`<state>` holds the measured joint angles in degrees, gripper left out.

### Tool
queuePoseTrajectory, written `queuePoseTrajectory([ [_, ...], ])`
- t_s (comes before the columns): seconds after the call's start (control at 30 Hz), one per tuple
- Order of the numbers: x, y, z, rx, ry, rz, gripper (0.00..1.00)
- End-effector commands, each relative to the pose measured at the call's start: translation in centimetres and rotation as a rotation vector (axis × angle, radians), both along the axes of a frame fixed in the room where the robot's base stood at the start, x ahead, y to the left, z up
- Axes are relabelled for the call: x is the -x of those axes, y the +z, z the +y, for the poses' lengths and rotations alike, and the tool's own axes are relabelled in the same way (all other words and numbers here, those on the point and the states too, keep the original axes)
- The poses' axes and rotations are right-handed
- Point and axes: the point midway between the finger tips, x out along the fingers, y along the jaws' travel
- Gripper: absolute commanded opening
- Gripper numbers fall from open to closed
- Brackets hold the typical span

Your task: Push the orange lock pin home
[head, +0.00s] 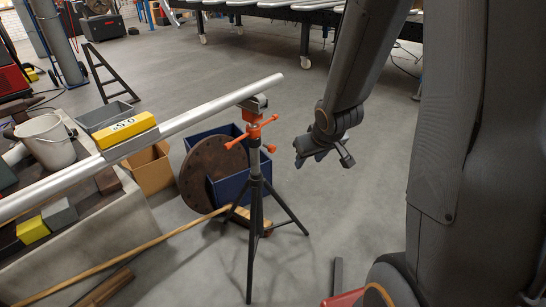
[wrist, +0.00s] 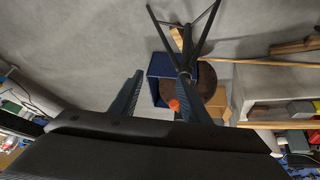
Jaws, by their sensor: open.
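A black tripod pipe stand (head: 254,200) stands upright on the floor, with orange fittings (head: 253,133) around its grey post below the head. Several orange arms and knobs stick out there; I cannot tell which is the lock pin. In the wrist view an orange knob (wrist: 174,104) shows between my fingers, nearer the right one. The right finger hides part of the stand. My gripper (head: 324,156) is open and empty, to the right of the stand and apart from it in the head view. Its two dark fingers also show in the wrist view (wrist: 163,80).
A long metal pipe (head: 205,110) rests on the stand's head, carrying a yellow block (head: 124,129). Behind the stand are a blue bin (head: 231,188) and a rusty disc (head: 207,168). A wooden pole (head: 130,252) lies left. Grey floor (head: 335,215) is clear below my gripper.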

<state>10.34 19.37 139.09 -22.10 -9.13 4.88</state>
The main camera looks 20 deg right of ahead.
Motion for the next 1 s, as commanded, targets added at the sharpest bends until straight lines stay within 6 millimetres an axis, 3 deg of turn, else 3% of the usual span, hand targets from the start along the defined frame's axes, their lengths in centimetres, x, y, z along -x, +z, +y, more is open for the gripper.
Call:
queuePoseTrajectory([
  [0.03, -2.2, -1.9, -0.7, -0.015, 0.026, -0.065, 0.42],
  [0.1, -5.1, -3.3, -1.0, -0.047, 0.079, -0.168, 0.42],
  [0.3, -10.0, -6.5, -0.4, -0.219, 0.222, -0.452, 0.42],
  [0.47, -10.5, -7.6, 0.7, -0.415, 0.311, -0.653, 0.42],
  [0.7, -8.8, -7.4, 1.2, -0.640, 0.370, -0.835, 0.42],
  [0.87, -8.5, -7.1, 1.5, -0.688, 0.382, -0.872, 0.42],
  [1.0, -9.8, -7.0, 2.5, -0.689, 0.386, -0.873, 0.42],
])
